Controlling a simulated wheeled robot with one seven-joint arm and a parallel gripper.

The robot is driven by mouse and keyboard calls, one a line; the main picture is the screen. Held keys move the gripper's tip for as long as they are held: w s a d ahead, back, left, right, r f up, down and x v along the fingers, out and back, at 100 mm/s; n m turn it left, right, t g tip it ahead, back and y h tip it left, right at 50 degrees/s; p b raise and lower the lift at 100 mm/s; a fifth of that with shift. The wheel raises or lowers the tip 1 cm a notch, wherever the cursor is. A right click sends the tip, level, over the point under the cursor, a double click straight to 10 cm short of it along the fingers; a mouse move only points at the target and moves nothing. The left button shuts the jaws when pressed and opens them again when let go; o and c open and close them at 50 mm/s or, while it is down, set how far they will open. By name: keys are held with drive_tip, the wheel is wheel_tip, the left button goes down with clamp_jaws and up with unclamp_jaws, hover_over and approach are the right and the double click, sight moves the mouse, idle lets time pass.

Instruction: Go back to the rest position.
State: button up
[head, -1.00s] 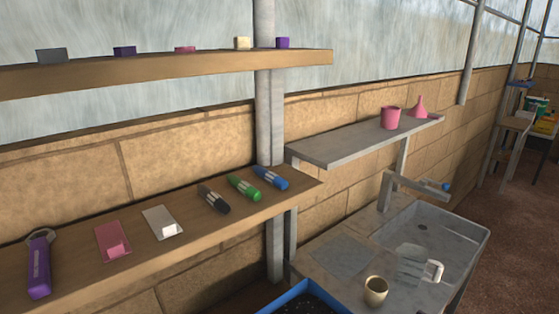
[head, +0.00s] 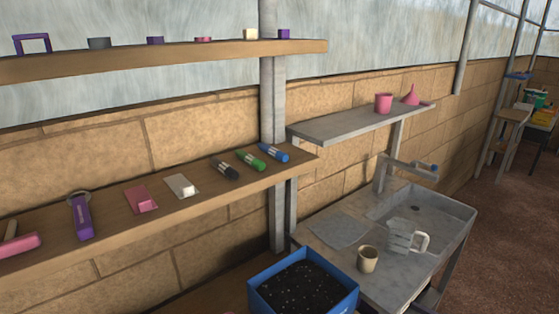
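My gripper is not in view in the head picture, and no part of my arm shows. The scene's things are in plain sight. A blue tray (head: 349,304) filled with dark, speckled soil stands at the bottom middle. A wooden shelf (head: 110,212) on the left holds a purple-handled tool (head: 82,219), a pink block on a pink card (head: 143,201), a white block on a pale card (head: 184,186), and black (head: 224,166), green (head: 251,157) and blue (head: 275,152) markers.
An upper shelf (head: 180,61) carries several small blocks and a purple frame (head: 32,43). A grey shelf (head: 345,124) holds a pink cup (head: 383,103) and funnel (head: 411,95). Below are a sink bench (head: 375,285), tan cup (head: 367,259) and clear jug (head: 402,237). Open floor (head: 505,235) lies right.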

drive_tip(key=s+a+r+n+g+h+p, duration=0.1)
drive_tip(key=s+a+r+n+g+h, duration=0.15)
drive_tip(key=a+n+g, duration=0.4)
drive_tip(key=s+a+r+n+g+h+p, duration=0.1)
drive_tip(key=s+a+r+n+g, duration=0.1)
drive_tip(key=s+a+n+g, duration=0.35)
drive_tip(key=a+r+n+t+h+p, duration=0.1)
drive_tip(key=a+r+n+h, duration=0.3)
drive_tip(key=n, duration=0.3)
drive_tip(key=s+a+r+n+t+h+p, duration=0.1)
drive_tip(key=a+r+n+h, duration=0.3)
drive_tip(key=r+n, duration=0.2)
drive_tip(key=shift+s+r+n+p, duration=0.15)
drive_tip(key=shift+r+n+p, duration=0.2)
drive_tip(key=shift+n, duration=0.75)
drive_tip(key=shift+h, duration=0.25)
